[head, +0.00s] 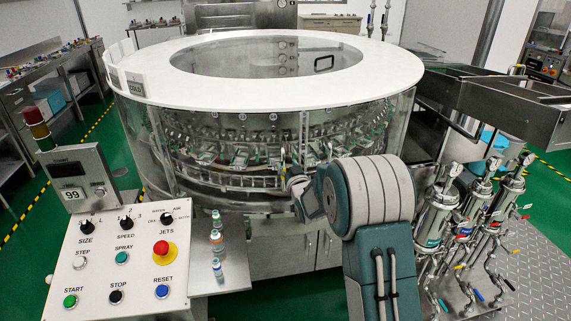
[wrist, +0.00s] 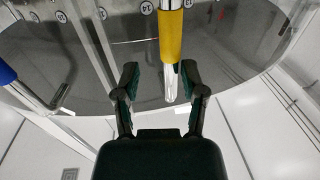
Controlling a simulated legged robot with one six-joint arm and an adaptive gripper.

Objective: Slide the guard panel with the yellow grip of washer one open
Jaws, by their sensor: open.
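The washer (head: 142,73) is a large round machine with a white ring top and clear guard panels (head: 140,140) around its side. In the wrist view, the yellow grip (wrist: 171,38) is a sleeve on an upright metal bar, whose bare lower end shows below it. My gripper (wrist: 159,74) is open and empty. Its two dark fingers stand on either side of the bar's lower end, just below the yellow sleeve in the picture. I cannot tell whether a finger touches the bar.
A blue grip (wrist: 8,73) on another bar shows at the left in the wrist view. In the head view, a control panel (head: 118,262) stands front left, metal filter housings (head: 437,215) front right, and a steel chute (head: 515,100) behind them.

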